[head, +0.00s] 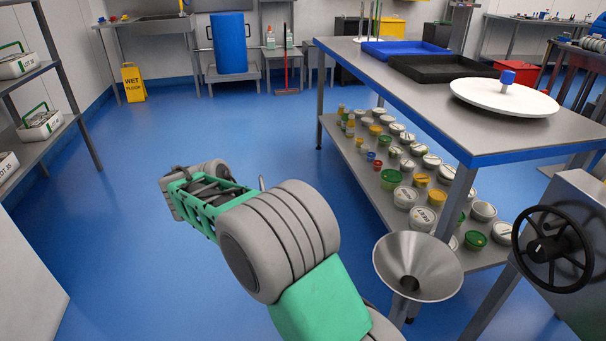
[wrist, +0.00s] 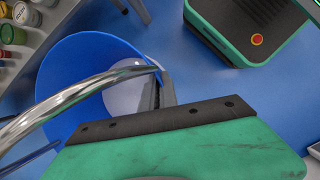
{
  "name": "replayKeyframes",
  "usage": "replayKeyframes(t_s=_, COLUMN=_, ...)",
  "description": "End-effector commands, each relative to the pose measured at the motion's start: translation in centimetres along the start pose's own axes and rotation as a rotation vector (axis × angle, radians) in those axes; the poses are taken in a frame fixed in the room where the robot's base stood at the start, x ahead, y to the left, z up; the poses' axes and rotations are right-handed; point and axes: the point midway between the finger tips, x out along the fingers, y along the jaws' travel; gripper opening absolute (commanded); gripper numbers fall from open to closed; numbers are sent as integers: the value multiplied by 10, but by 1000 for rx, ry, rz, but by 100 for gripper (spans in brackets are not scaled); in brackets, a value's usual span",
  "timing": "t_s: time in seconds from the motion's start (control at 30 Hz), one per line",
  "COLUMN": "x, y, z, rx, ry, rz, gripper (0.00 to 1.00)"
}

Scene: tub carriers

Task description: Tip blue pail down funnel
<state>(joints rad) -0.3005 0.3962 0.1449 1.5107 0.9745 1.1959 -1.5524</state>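The blue pail (wrist: 75,75) shows in the wrist view, seen from above into its open mouth, with a pale grey surface inside. Its shiny metal handle (wrist: 75,98) arcs across the mouth up to my gripper (wrist: 160,88). The dark fingers look closed on this handle, though the grip is partly hidden. In the head view I cannot make out the pail or fingers; my arm covers them. The metal funnel (head: 420,260) stands at the lower right of the head view, wide mouth up, to the right of my arm and apart from it.
A steel table (head: 430,100) with blue edges stands behind the funnel, its lower shelf full of lidded tubs. A handwheel machine (head: 555,245) is right of the funnel. A shelf rack (head: 75,115) stands left. A yellow wet floor sign (head: 133,82) is farther back. Blue floor between is clear.

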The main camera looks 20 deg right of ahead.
Motion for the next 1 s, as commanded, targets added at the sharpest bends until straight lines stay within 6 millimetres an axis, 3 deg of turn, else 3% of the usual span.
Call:
replayKeyframes(t_s=0.23, x=-33, y=45, z=38, rx=138, ry=-13, rz=-51, gripper=0)
replayKeyframes(t_s=0.43, x=-44, y=91, z=83, rx=307, ry=-30, rz=-122, gripper=0)
replayKeyframes(t_s=0.63, x=-42, y=129, z=141, rx=488, ry=-48, rz=-197, gripper=0)
replayKeyframes(t_s=0.8, x=-34, y=148, z=189, rx=626, ry=-61, rz=-255, gripper=0)
replayKeyframes(t_s=1.0, x=-21, y=155, z=214, rx=709, ry=-67, rz=-290, gripper=0)
